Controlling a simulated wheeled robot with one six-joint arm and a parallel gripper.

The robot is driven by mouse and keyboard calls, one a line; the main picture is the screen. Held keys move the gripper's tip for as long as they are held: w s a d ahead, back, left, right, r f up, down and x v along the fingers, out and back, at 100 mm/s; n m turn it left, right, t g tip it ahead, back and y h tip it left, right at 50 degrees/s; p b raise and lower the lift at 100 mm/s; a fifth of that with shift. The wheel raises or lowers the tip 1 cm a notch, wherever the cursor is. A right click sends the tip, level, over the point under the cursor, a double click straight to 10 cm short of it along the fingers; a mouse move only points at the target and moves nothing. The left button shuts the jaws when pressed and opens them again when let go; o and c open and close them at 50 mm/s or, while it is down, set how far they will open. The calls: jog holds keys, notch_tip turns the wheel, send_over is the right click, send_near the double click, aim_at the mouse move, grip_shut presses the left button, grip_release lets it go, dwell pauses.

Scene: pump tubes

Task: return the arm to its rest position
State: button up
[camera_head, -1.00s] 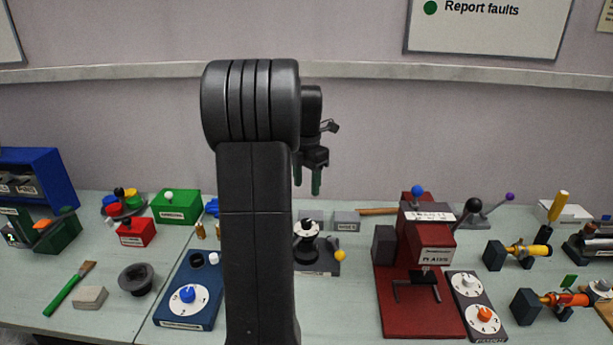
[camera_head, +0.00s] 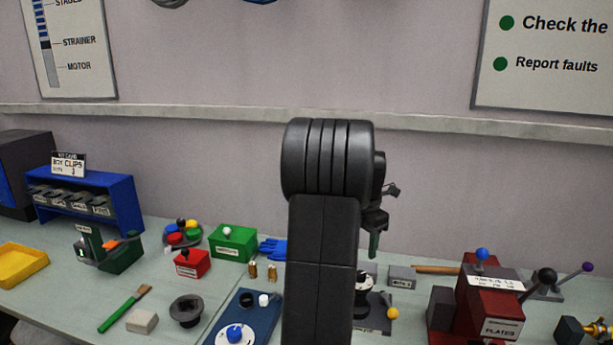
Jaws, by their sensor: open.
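My arm stands upright in the middle of the view, with a large dark rounded joint at its top. My gripper (camera_head: 374,244) shows just right of the arm, hanging down with dark green fingers above the bench. The arm partly hides it, but it is open and nothing shows in it. It is apart from the black device with a white dial (camera_head: 365,283) below it.
The bench (camera_head: 60,300) carries a blue clip rack (camera_head: 120,190), a green box (camera_head: 233,240), a red box (camera_head: 192,264), a blue dial base (camera_head: 233,318) and a dark red press (camera_head: 480,300). A brush (camera_head: 122,310) lies left. The wall behind is clear around the arm.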

notch_tip(320, 180, down, 9)
jog(key=shift+r+p, duration=0.15)
jog(key=shift+p, duration=0.25)
jog(key=shift+r, duration=0.1)
